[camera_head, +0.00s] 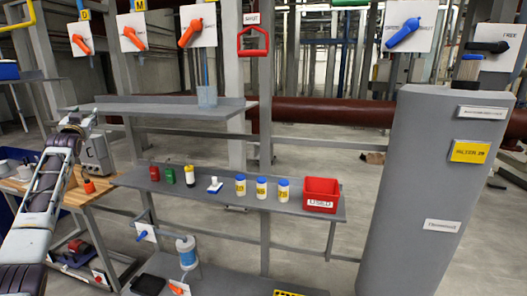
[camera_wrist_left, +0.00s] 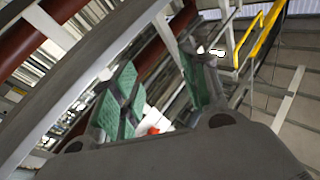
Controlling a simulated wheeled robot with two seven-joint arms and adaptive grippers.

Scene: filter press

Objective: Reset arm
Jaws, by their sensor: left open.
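My left arm comes in at the left of the head view and reaches up, with my left gripper (camera_head: 84,117) at its upper end, small and partly unclear there. In the left wrist view my left gripper (camera_wrist_left: 158,90) shows two green-padded fingers spread apart. Nothing is held between them; racks and pipes of the hall show behind. The gripper appears clear of the shelves. My right gripper is in neither view.
A grey shelf (camera_head: 330,212) carries blue-lidded jars (camera_head: 262,188), small bottles and a red bin (camera_head: 321,194). An upper shelf (camera_head: 150,108) holds a grey cup (camera_head: 207,96). A wooden bench (camera_head: 104,186) stands left, a grey column (camera_head: 430,190) right. Valve handles (camera_head: 189,33) hang above.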

